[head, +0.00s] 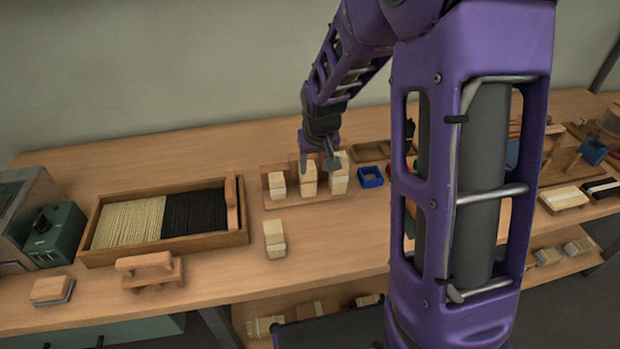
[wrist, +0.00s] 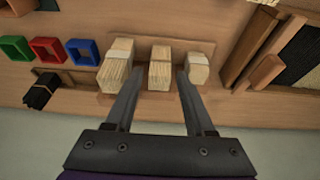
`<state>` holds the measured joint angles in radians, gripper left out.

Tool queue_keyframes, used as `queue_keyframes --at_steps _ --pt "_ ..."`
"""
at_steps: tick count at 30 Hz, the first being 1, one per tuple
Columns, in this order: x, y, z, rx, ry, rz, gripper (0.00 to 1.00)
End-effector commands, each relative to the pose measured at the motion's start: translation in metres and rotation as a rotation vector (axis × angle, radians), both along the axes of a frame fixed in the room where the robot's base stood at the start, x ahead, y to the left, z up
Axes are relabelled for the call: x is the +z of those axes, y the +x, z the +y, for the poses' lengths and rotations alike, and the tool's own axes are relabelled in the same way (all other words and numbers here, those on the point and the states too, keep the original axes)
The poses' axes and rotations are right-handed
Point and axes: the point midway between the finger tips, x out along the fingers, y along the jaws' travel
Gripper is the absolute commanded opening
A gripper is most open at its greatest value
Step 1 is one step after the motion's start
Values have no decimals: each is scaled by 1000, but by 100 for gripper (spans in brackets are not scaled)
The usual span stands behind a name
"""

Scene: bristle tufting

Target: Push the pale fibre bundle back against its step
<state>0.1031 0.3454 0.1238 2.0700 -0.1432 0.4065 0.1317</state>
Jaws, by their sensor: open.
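Several pale fibre bundles with light bands show in the head view. A short one (head: 277,186), a middle one (head: 309,179) and a taller one (head: 339,174) stand in a row on a stepped wooden stand (head: 310,201). Another bundle (head: 274,239) stands on the table in front. I cannot tell which one the task names. My gripper (head: 318,168) is over the middle of the row. In the wrist view, my gripper (wrist: 160,74) is open, with the middle bundle (wrist: 160,66) between its fingertips. The side bundles are just outside the fingers. Contact is unclear.
A wooden tray (head: 163,249) of pale and black fibres lies left of the stand. A blue bin (head: 370,177) stands close on the right; green (wrist: 15,47) and red (wrist: 47,50) bins show in the wrist view. A wooden handled piece (head: 151,270) stands in front of the tray.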

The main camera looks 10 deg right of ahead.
Motion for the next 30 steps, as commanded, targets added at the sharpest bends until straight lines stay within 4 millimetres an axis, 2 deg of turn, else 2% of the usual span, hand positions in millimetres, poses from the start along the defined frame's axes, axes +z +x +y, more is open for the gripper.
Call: queue_keyframes --at_steps 1,3,8,9,22,24,30 --pt "-15 -11 0 1 3 23 44" --pt "-32 -19 2 2 9 34 31" --pt "-52 -19 4 5 13 37 2" --pt "-58 -18 4 5 13 37 0" --pt "-140 7 4 7 12 37 0" --pt "-134 22 4 5 12 32 0" --pt "-134 42 4 3 12 33 0"
